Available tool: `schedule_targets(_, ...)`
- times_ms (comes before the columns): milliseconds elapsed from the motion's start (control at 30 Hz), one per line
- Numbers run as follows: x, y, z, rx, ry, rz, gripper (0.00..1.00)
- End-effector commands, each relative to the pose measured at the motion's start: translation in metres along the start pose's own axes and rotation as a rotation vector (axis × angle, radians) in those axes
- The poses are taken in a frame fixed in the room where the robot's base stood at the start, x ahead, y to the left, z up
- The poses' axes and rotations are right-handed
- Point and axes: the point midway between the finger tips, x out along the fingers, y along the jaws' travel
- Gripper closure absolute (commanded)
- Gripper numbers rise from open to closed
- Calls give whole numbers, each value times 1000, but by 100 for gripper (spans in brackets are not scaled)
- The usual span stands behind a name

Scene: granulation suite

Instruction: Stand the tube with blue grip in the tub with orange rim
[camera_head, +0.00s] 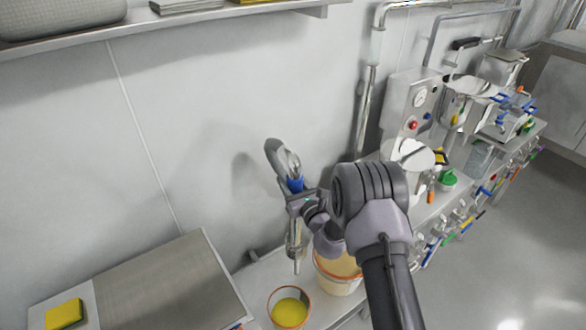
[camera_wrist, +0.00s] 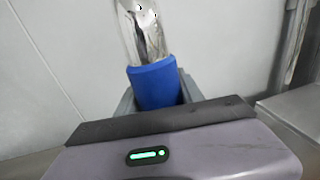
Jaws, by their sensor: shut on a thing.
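The tube with blue grip is held upright, slightly tilted, in my gripper (camera_head: 299,200), which is shut on its blue grip (camera_head: 296,184). Its shiny upper part rises above the jaws, and a thin lower part hangs below them. In the wrist view the blue grip (camera_wrist: 154,86) sits between the fingers. A small tub with orange rim (camera_head: 276,293), yellow inside, stands on the bench below the tube. A larger pale tub (camera_head: 335,286), also with an orange rim, stands to its right, partly hidden by my arm. The tube's lower end is above and apart from the small tub.
A steel surface (camera_head: 165,290) with a yellow sponge-like block (camera_head: 64,314) lies at the left. A wall shelf (camera_head: 150,28) runs above. A bench with a gauge panel (camera_head: 411,105), pots and several coloured-handled tools fills the right. Grey wall stands close behind.

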Motion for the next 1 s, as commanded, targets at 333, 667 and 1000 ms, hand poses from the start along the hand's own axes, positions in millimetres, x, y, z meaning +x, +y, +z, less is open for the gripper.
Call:
schedule_targets(333, -46, 33, 0, 0, 0, 1, 100)
schedule_targets(667, -87, 60, -1, 0, 0, 0, 100)
schedule_targets(1000, -106, 74, -1, 0, -1, 0, 100)
